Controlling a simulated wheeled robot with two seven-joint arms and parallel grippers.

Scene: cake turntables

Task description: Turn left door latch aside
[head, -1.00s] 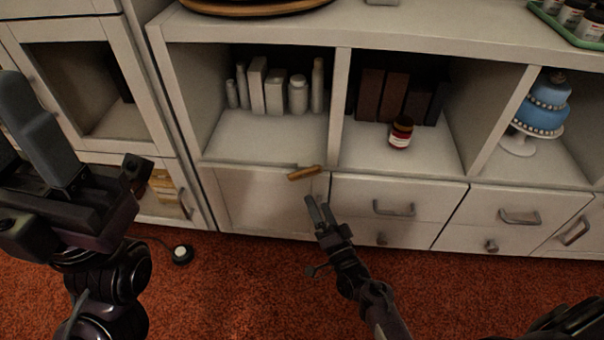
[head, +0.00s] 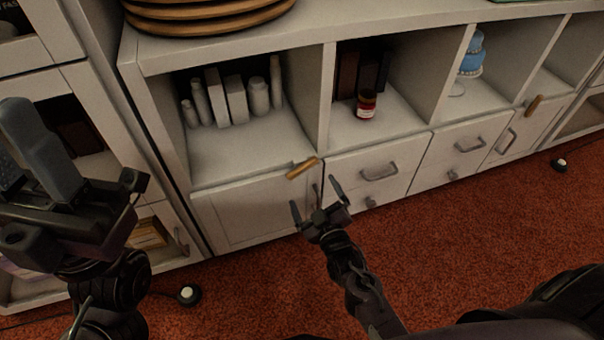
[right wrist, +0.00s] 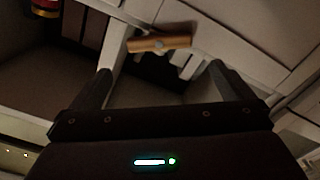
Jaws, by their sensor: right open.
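The left door latch (head: 302,168) is a short wooden-coloured bar at the top right corner of the white left door (head: 255,212), tilted up to the right in the head view. It also shows in the right wrist view (right wrist: 160,43), beyond and between my fingertips. My right gripper (head: 316,193) is open and empty, just below the latch and in front of the door's right edge; it appears apart from the latch. My left gripper (head: 32,140) hangs at the left, away from the latch; its jaw opening is unclear.
Drawers with grey handles (head: 380,172) lie right of the door. A similar latch (head: 533,104) sits farther right. Open shelves above hold white bottles and boxes (head: 236,98) and a red jar (head: 366,104).

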